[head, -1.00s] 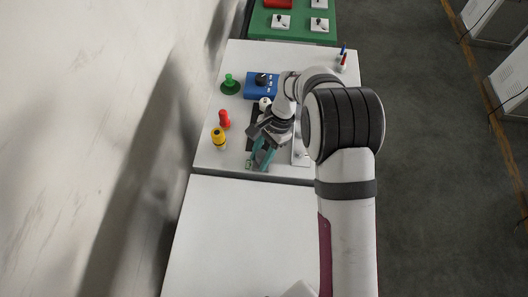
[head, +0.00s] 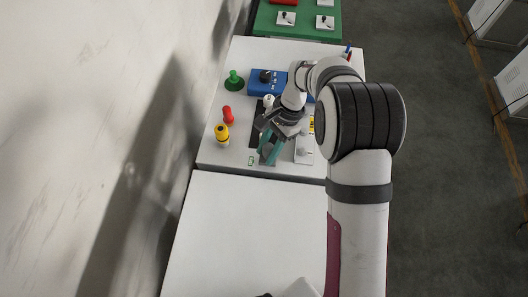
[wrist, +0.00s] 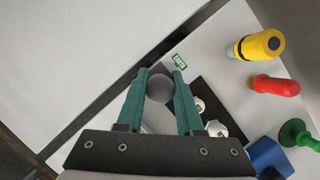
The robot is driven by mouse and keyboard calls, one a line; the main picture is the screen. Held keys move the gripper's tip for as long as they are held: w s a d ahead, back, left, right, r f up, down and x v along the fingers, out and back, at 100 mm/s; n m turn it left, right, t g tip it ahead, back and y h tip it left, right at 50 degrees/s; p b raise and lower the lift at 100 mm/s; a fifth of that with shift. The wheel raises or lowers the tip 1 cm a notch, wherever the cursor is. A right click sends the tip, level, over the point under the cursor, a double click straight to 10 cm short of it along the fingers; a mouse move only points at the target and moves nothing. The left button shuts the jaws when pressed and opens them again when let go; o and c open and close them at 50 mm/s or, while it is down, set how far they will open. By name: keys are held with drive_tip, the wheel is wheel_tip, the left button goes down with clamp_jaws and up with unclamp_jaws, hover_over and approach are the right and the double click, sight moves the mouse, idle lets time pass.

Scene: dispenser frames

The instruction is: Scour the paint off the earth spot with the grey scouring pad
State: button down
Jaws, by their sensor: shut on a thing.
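My gripper (head: 266,160) has teal fingers and points down near the front edge of the far white table. In the wrist view my gripper (wrist: 160,76) is shut on a rounded grey thing (wrist: 158,88), which I take to be the grey scouring pad. The green earth label (wrist: 180,62) lies on the white surface just beyond the right fingertip; it also shows in the head view (head: 251,160), left of the fingers. I cannot make out the paint; the spot seems hidden by the pad and fingers. I cannot tell whether the pad touches the table.
A yellow-and-black item (head: 222,133), a red item (head: 228,114) and a green knob (head: 234,79) stand at the left. A blue box (head: 258,88) is behind. A black mat (wrist: 222,104) holds white pieces. The near white table (head: 250,230) is mostly bare.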

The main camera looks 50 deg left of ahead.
drive_tip(key=shift+r, duration=2.75)
drive_tip(key=w+d+r, duration=0.5)
drive_tip(key=w+d, duration=0.2)
drive_tip(key=d, duration=0.2)
drive_tip(key=w+d+r, duration=0.5)
drive_tip(key=w+d, duration=0.3)
drive_tip(key=d, duration=0.2)
drive_tip(key=d+r, duration=0.4)
drive_tip(key=d, duration=0.5)
drive_tip(key=d+r, duration=0.4)
drive_tip(key=d, duration=0.6)
drive_tip(key=shift+w+d+r, duration=0.3)
drive_tip(key=shift+w+r, duration=0.1)
drive_tip(key=shift+a, duration=0.1)
